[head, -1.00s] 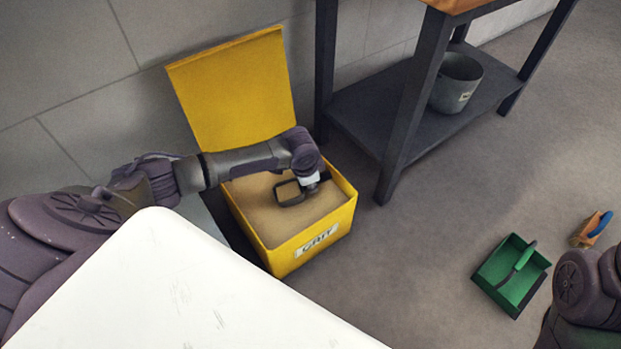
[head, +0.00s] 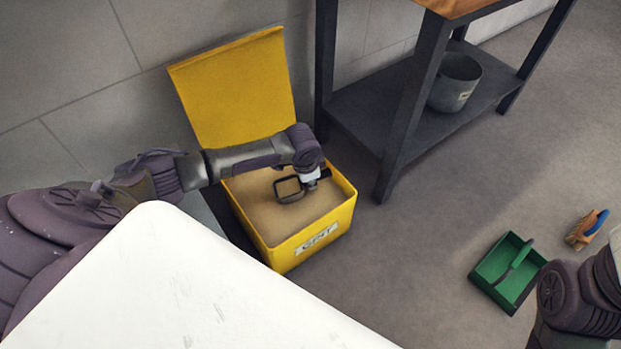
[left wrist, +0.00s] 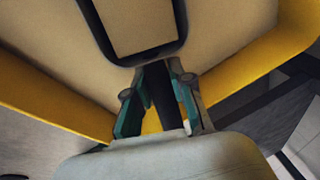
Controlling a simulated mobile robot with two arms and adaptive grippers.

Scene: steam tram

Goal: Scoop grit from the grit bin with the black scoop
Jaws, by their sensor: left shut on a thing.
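The yellow grit bin (head: 263,253) stands on the floor with its lid (head: 238,92) open against the wall. Pale brown grit (head: 264,216) fills it to a little below the rim. My left gripper (left wrist: 158,100) is shut on the handle of the black scoop (left wrist: 181,45); in the head view the scoop (head: 289,198) is over the grit inside the bin. I cannot tell whether the scoop touches the grit. In the left wrist view grit-coloured material shows within the scoop's dark rim, but its depth is unclear. My right gripper is out of view; only part of its arm shows.
A workbench with a wooden top (head: 456,5) stands right of the bin, with a grey bucket (head: 453,84) on its lower shelf. Floor between is clear.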

